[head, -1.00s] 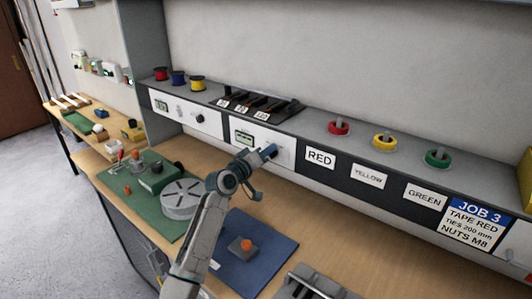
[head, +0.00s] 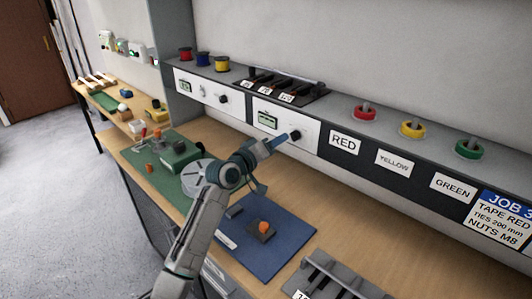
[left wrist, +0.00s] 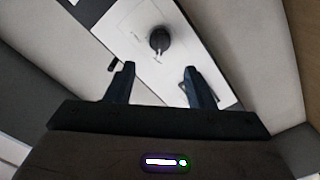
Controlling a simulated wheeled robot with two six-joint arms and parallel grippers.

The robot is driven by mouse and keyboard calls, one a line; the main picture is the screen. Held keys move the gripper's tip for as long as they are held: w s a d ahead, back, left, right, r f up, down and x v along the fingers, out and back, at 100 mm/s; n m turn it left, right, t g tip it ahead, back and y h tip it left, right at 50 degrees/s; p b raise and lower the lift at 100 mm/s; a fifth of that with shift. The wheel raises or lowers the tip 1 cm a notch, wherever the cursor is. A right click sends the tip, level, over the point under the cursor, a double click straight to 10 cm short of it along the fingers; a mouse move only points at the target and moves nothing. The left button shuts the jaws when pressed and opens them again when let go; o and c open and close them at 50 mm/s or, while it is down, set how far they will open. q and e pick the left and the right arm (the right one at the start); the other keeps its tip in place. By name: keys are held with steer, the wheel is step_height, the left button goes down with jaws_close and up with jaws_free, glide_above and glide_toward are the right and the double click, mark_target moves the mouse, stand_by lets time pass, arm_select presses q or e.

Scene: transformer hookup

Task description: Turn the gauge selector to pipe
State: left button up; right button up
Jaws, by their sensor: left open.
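A white panel (head: 285,126) with a small green-grey display (head: 267,120) and a black knob (head: 295,135) is set in the bench's back strip. In the left wrist view the round dark knob (left wrist: 160,40) sits on the white panel (left wrist: 135,28), with small print too blurred to read. My left gripper (head: 280,141) is just short of the knob in the head view. In the left wrist view its two fingers (left wrist: 158,82) are apart, with nothing between them, and the knob lies beyond their tips. My right gripper is not in view.
A second white panel (head: 204,92) with a display and black knob is to the left. Tape rolls and spools stand on the shelf above. Below my arm are a green mat (head: 150,158) and a blue mat (head: 285,225) with an orange-topped part (head: 263,229).

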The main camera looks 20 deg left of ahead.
arm_select(q)
steer(key=shift+b+v, duration=0.45)
steer(key=shift+v, duration=1.75)
steer(key=shift+f, duration=0.1)
